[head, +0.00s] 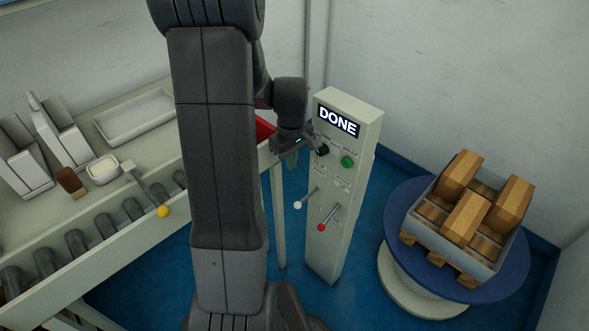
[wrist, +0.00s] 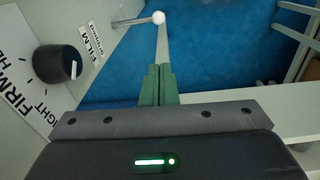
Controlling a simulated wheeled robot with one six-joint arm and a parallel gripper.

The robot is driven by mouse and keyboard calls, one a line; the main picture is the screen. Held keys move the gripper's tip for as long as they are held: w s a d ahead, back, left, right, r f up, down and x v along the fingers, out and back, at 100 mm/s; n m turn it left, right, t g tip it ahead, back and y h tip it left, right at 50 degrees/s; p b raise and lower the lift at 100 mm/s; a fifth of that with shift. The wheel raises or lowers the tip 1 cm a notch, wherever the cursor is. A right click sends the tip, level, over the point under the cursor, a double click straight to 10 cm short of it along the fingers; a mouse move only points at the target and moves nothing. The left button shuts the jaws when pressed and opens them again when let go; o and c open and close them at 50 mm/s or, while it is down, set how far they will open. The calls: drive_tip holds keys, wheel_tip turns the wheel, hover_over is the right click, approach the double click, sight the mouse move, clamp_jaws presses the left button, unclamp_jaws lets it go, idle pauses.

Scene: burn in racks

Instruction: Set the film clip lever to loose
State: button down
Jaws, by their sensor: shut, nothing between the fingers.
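The grey control cabinet (head: 329,190) carries a lever with a white ball knob (head: 298,205) and, to its right, a lever with a red knob (head: 321,227). In the wrist view the white ball (wrist: 158,18) sits on a metal rod pointing out from the panel, near a label reading FILM (wrist: 92,42). My gripper (head: 291,160) is beside the cabinet's upper left, above the white-knobbed lever. Its green fingers (wrist: 157,84) are shut and empty, apart from the white ball, which lies beyond their tips.
A black dial (wrist: 57,63) and green button (head: 347,161) are on the panel under a DONE display (head: 338,122). A roller conveyor (head: 110,215) with a yellow-knobbed lever (head: 163,211) is left. A blue turntable (head: 400,210) with a loaded crate is right.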

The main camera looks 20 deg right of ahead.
drive_tip(key=b, duration=0.2)
approach(296, 203)
wheel_tip(296, 203, down, 5)
drive_tip(key=w, duration=0.2)
drive_tip(key=shift+s+d+f, duration=0.45)
drive_tip(key=shift+d+f, duration=0.1)
drive_tip(key=shift+f, duration=0.15)
drive_tip(key=shift+a+f+b, duration=0.2)
drive_tip(key=shift+f+b, duration=0.3)
drive_tip(key=shift+b, duration=0.15)
drive_tip(key=shift+s+a+f+b, duration=0.1)
drive_tip(key=shift+a+f+b, duration=0.05)
drive_tip(key=shift+f+b, duration=0.35)
drive_tip(key=shift+s+a+f+b, duration=0.1)
drive_tip(key=shift+a+f+b, duration=0.1)
drive_tip(key=shift+f+b, duration=0.95)
